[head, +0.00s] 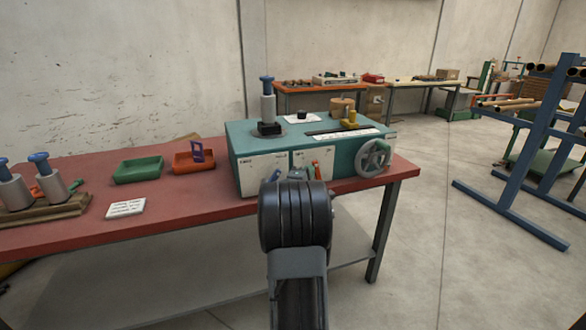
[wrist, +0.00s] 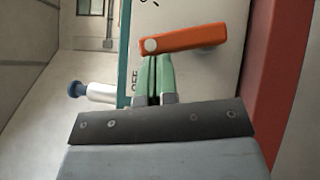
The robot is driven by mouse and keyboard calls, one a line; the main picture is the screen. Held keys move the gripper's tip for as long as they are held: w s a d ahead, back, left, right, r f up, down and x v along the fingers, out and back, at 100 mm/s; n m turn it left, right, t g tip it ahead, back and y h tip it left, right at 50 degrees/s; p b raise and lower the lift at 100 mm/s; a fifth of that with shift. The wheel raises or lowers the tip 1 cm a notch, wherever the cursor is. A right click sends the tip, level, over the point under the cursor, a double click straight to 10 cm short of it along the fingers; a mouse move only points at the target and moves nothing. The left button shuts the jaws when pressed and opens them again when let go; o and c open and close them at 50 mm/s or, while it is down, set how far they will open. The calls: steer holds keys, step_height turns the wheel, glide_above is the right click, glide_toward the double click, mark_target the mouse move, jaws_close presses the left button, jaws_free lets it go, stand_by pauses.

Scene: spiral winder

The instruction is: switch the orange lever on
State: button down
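The orange lever (wrist: 190,41) lies across the upper middle of the wrist view, on the white front panel of a machine. A pale round cap (wrist: 150,45) is at its left end. In the head view the lever (head: 316,168) shows small on the front of the teal and white machine (head: 250,172). My gripper (wrist: 154,62) has its green fingers together with nothing seen between them. The fingertips are right at the lever's capped end; I cannot tell whether they touch. In the head view my arm hides most of the gripper and part of the panel.
The machine stands on a red table (head: 180,213). A handwheel (head: 373,158) is at its right front. A green tray (head: 138,170), an orange tray (head: 194,162) and a white card (head: 126,208) lie to the left. Partly lettered text (wrist: 134,80) is beside the fingers.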

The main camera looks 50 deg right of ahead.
mark_target(317, 162)
steer(key=r+m+y+p, duration=0.1)
steer(key=p, duration=0.1)
steer(key=d+r+m+y+p, duration=0.1)
steer(key=p, duration=0.2)
steer(key=shift+s+d+r+g, duration=0.1)
steer(key=shift+s+g, duration=0.3)
steer(key=m+y+p, duration=0.1)
steer(key=p, duration=0.1)
steer(key=d+p, duration=0.1)
steer(key=p, duration=0.2)
steer(key=shift+s+r+m+y, duration=0.2)
steer(key=shift+s+m+y, duration=0.1)
steer(key=shift+m+y, duration=0.1)
steer(key=p, duration=0.1)
steer(key=d+m+y+p, duration=0.1)
steer(key=p, duration=0.1)
steer(key=s+d+y+p, duration=0.1)
steer(key=shift+f+m+p, duration=0.25)
steer(key=shift+m+p, duration=0.1)
steer(key=shift+m, duration=0.05)
steer(key=shift+s, duration=0.1)
steer(key=shift+r+p, duration=0.1)
steer(key=shift+p, duration=0.25)
